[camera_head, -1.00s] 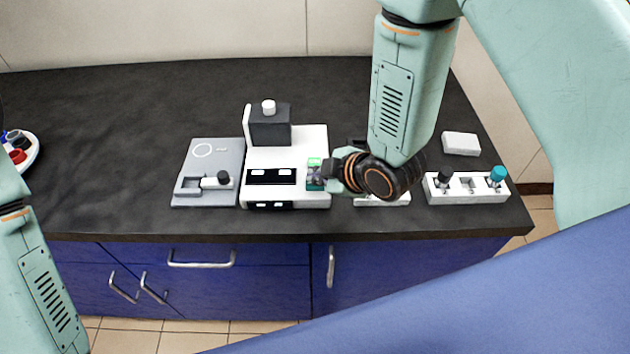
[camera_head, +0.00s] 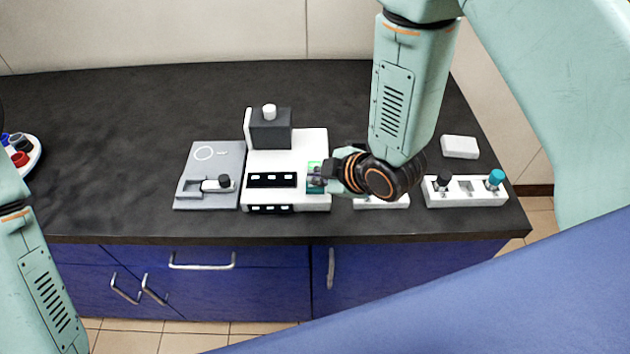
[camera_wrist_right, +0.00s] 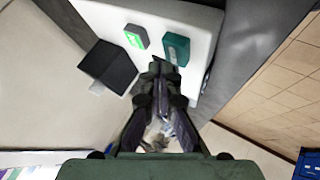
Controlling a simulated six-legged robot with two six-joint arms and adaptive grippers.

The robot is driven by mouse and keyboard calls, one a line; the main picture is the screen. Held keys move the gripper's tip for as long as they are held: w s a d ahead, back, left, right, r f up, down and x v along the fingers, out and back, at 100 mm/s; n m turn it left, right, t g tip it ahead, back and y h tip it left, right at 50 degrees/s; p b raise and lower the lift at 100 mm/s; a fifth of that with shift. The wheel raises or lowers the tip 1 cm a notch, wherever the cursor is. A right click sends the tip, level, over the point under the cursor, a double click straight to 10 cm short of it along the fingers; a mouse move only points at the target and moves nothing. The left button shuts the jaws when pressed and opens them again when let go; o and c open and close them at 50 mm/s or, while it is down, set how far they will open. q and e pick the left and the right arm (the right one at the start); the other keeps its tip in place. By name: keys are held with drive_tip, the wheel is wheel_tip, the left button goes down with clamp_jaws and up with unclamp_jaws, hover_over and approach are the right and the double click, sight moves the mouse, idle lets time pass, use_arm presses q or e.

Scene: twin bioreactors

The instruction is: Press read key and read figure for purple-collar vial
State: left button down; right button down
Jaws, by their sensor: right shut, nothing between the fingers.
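A white instrument (camera_head: 287,150) stands mid-table with a dark block and a white knob or cap (camera_head: 269,111) on top. Its black upper display (camera_head: 258,180) and front display (camera_head: 256,209) show several small bright marks, too small to read. A bright green key (camera_wrist_right: 136,38) and a darker teal key (camera_wrist_right: 176,48) show in the right wrist view. My right gripper (camera_head: 318,175) is shut and empty, its tips at the teal key; I cannot tell whether they touch. It partly covers the keys in the head view. I cannot make out a purple collar. My left gripper is out of view.
A grey device (camera_head: 210,160) with a dark knob stands left of the instrument. A white rack (camera_head: 466,190) with dark and teal caps and a white box (camera_head: 459,147) are right. A round white dish (camera_head: 36,152) holds coloured caps at far left. The back left tabletop is clear.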

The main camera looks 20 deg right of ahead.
sight(319, 190)
drive_tip(key=shift+r, duration=0.25)
wheel_tip(319, 190, up, 5)
drive_tip(key=p, duration=0.4)
drive_tip(key=shift+f, duration=0.1)
idle(0.8)
drive_tip(key=shift+s+d+f, duration=0.1)
drive_tip(key=shift+s+f, duration=0.15)
drive_tip(key=shift+f, duration=0.05)
drive_tip(key=s+d+f+m+g+h, duration=0.1)
drive_tip(key=s+d+f+m+g, duration=0.3)
drive_tip(key=s, duration=0.6)
drive_tip(key=s+d+f+m+g+h, duration=0.15)
drive_tip(key=s+f+m, duration=0.35)
drive_tip(key=s, duration=0.5)
drive_tip(key=s+d+f+m+g+h, duration=0.1)
drive_tip(key=s+d+f+m+g, duration=0.2)
drive_tip(key=s+m, duration=0.5)
wheel_tip(319, 190, down, 17)
drive_tip(key=s+n+b, duration=0.1)
drive_tip(key=n+b, duration=0.1)
drive_tip(key=b, duration=1.5)
drive_tip(key=shift+a+f, duration=0.15)
drive_tip(key=shift+f, duration=0.05)
